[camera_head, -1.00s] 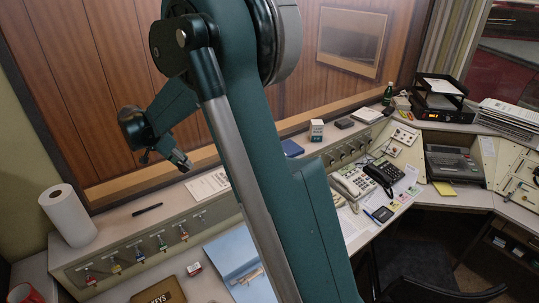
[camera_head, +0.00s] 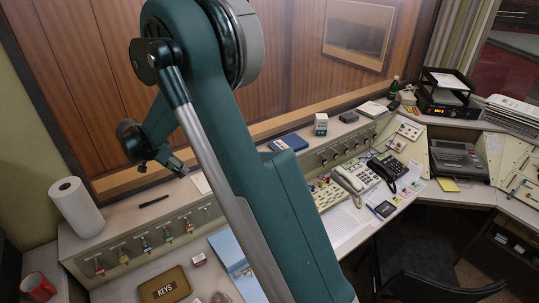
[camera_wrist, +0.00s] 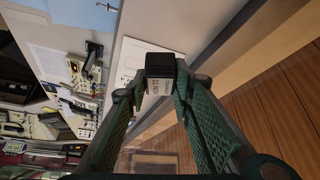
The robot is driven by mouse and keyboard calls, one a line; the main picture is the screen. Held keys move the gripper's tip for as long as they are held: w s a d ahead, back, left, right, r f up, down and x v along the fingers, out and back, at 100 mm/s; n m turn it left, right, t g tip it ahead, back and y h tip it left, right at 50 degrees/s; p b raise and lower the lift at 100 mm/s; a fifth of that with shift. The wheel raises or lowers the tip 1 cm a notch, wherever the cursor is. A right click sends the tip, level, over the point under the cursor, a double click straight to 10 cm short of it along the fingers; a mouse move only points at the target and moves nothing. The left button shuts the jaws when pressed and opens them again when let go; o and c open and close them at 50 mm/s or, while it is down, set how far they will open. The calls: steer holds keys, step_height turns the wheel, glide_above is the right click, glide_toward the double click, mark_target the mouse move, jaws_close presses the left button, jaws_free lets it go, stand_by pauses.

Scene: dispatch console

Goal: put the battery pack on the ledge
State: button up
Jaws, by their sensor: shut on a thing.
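The battery pack (camera_wrist: 158,82) is a small block with a black end and a pale label with dark print. In the wrist view it sits between the two green ribbed fingers of my gripper (camera_wrist: 161,92), which is shut on it. In the head view my gripper (camera_head: 177,166) hangs over the ledge (camera_head: 122,216), the long grey raised shelf below the wood panelling. The pack is too small to make out there. The wrist view shows the ledge (camera_wrist: 193,24) behind the pack, with a white sheet (camera_wrist: 128,62) on it. The gap below the pack cannot be judged.
A paper roll (camera_head: 77,207) and a black pen (camera_head: 153,200) are on the ledge, left of my gripper. A blue book (camera_head: 289,142) and a small box (camera_head: 321,124) lie further right. The ledge around the pen is clear. Below are a keys box (camera_head: 164,287) and telephones (camera_head: 385,170).

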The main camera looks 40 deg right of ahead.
steer(key=shift+f, duration=0.1)
steer(key=shift+f+p, duration=0.4)
steer(key=shift+f, duration=2.65)
steer(key=shift+f, duration=1.85)
steer(key=shift+f, duration=0.1)
steer(key=o, duration=0.6)
steer(key=shift+f, duration=0.1)
steer(key=shift+c, duration=0.2)
steer(key=o, duration=0.4)
steer(key=shift+r, duration=0.2)
